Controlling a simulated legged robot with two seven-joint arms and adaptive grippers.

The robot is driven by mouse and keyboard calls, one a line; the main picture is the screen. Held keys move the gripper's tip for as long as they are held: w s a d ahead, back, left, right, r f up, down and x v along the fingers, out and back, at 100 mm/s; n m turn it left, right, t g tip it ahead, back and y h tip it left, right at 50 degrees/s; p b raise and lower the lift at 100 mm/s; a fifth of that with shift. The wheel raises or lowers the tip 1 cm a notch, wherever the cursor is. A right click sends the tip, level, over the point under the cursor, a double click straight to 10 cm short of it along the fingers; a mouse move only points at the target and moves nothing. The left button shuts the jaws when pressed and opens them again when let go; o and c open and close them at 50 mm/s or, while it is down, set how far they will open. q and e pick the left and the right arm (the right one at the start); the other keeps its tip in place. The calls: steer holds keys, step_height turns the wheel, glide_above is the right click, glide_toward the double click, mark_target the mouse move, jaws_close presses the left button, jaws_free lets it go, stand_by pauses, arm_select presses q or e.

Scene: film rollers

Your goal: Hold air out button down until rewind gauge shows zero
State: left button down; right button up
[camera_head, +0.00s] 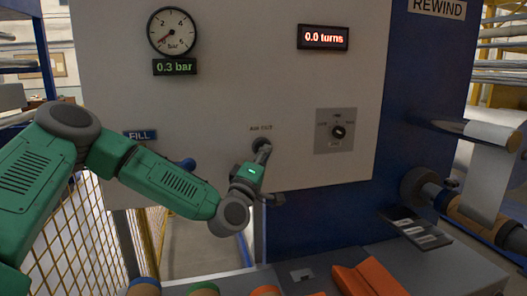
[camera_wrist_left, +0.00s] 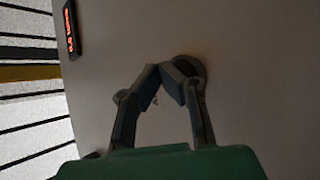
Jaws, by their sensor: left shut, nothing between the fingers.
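The AIR OUT button (camera_head: 260,142) is on the pale panel, under its small label, mostly hidden by my left gripper (camera_head: 264,150). In the left wrist view, the left gripper (camera_wrist_left: 170,68) is shut and empty, its fingertips over the dark round button (camera_wrist_left: 202,69). They look to be at it, but I cannot tell how far it is pressed. The round pressure gauge (camera_head: 172,31) has its needle low at the left, and the display below it (camera_head: 175,67) reads 0.3 bar. My right gripper is not in view.
A red display (camera_head: 323,37) reads 0.0 turns. A selector knob (camera_head: 338,132) is right of the button, and a FILL label (camera_head: 140,135) is left of it. The REWIND sign (camera_head: 437,8) is above rollers at the right. Orange blocks (camera_head: 370,279) lie on the bench below.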

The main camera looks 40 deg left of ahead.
arm_select(q)
steer(key=shift+w+a+r, duration=0.1)
steer(key=shift+w+a, duration=0.3)
steer(key=shift+a, duration=0.05)
stand_by(1.2)
steer(key=shift+s+d, duration=0.15)
stand_by(4.1)
steer(key=shift+s+d+b, duration=0.4)
steer(key=shift+s+d, duration=0.1)
steer(key=shift+s, duration=0.1)
steer(key=shift+s+d+b, duration=0.2)
steer(key=shift+s+d, duration=0.6)
steer(key=shift+d, duration=0.2)
steer(key=shift+s+d+b, duration=0.15)
steer(key=shift+s+d, duration=0.65)
steer(key=shift+d, duration=0.2)
